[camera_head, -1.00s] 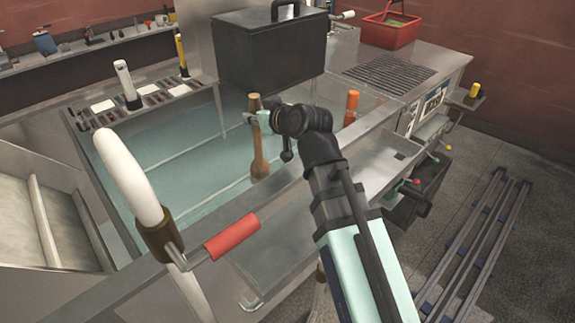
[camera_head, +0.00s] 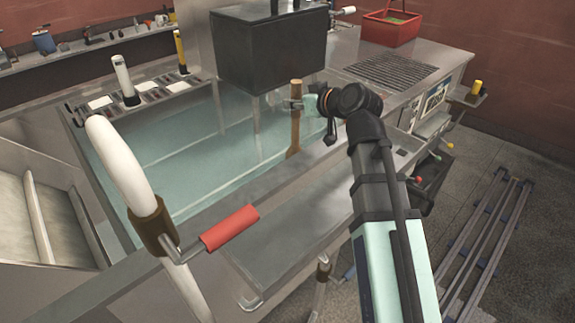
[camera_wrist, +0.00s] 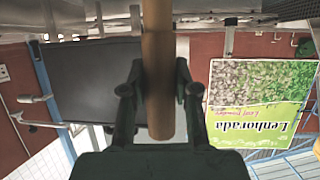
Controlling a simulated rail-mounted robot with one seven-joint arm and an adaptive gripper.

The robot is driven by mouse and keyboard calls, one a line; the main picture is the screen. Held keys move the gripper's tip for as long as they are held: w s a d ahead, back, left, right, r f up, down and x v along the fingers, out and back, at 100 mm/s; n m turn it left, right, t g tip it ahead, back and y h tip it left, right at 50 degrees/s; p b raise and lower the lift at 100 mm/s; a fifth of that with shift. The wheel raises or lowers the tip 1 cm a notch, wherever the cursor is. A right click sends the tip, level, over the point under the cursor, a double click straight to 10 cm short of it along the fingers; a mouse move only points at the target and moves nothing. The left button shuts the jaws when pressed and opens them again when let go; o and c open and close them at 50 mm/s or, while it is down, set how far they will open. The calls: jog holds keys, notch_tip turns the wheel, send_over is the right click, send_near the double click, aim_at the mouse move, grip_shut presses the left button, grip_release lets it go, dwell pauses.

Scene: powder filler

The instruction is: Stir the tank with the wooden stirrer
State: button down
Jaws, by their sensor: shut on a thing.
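The wooden stirrer (camera_head: 295,125) stands nearly upright at the right part of the tank, its lower end reaching down into the tank. My gripper (camera_head: 298,104) is shut around the upper part of its shaft. In the wrist view the stirrer (camera_wrist: 158,70) runs between the two fingers (camera_wrist: 158,88). The tank (camera_head: 190,160) is a rectangular metal basin with pale blue-green liquid or glass-like surface. The stirrer's lowest end is hard to make out.
A black box (camera_head: 268,50) stands over the tank's back edge, close behind the stirrer. A white curved pipe (camera_head: 122,165) with a red handle (camera_head: 230,228) rises at the front left. A red basket (camera_head: 390,28) sits on the counter at the back right.

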jog(key=shift+w+d, duration=0.2)
jog(key=shift+d, duration=0.2)
jog(key=w+d+b, duration=0.4)
jog(key=w+d, duration=0.1)
jog(key=w, duration=0.6)
jog(key=s+a+p, duration=0.3)
jog(key=s+a, duration=0.2)
jog(key=a, duration=0.7)
jog(key=s+a+p, duration=0.4)
jog(key=s, duration=0.7)
jog(key=w+d+b, duration=0.1)
jog(key=d, duration=0.2)
jog(key=w+d+b, duration=0.1)
jog(key=w+d, duration=0.1)
jog(key=d, duration=0.2)
jog(key=w+d+b, duration=0.1)
jog(key=w+d, duration=0.1)
jog(key=d, duration=0.2)
jog(key=w+d+b, duration=0.4)
jog(key=w+d, duration=0.1)
jog(key=w, duration=0.6)
jog(key=s+a+p, duration=0.2)
jog(key=s+a, duration=0.2)
jog(key=a, duration=0.7)
jog(key=shift+s+a, duration=0.2)
jog(key=shift+s, duration=0.05)
jog(key=shift+r, duration=0.1)
